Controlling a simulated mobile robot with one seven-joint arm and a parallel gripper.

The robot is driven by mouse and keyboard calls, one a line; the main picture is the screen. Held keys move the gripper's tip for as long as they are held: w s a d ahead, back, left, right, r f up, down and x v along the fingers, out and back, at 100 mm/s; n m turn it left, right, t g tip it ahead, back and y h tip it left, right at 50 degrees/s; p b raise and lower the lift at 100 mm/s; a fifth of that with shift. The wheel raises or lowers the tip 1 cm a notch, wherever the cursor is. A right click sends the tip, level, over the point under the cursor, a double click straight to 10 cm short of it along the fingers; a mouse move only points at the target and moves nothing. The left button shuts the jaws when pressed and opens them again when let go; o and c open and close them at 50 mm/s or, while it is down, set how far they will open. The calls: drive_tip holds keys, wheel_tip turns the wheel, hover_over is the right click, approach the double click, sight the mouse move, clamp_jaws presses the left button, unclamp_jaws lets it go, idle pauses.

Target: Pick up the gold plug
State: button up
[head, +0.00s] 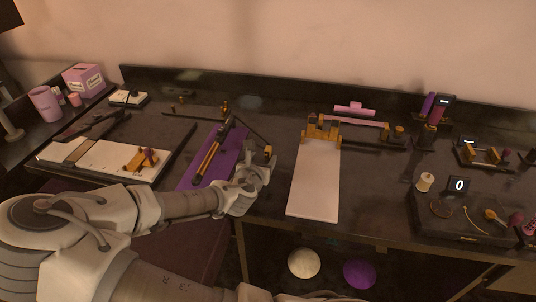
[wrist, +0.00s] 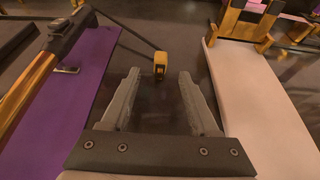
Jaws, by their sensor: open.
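The gold plug (wrist: 160,62) stands on the dark table between the purple mat and the white board, at the end of a dark cord or rod. It lies straight ahead of my gripper in the wrist view. In the head view the gold plug (head: 268,151) shows just beyond my gripper (head: 258,172). My gripper (wrist: 158,88) is open and empty, its two grey fingers apart, with the plug beyond the fingertips. Whether the fingers are level with the plug in height is hard to tell.
A purple mat (wrist: 62,115) with a black and gold tool (wrist: 45,60) lies on the left. A white board (wrist: 250,90) with a gold clamp (head: 322,128) lies on the right. A strip of dark table between them is clear around the plug.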

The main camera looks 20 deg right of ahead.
sight(267, 150)
drive_tip(key=shift+r+b+x, duration=0.15)
drive_tip(key=shift+b+x, duration=0.15)
drive_tip(key=shift+x, duration=1.5)
drive_tip(key=shift+r+b+x, duration=0.2)
drive_tip(key=shift+b+x, duration=0.05)
drive_tip(key=shift+x, duration=1.5)
drive_tip(key=shift+d, duration=0.1)
clamp_jaws()
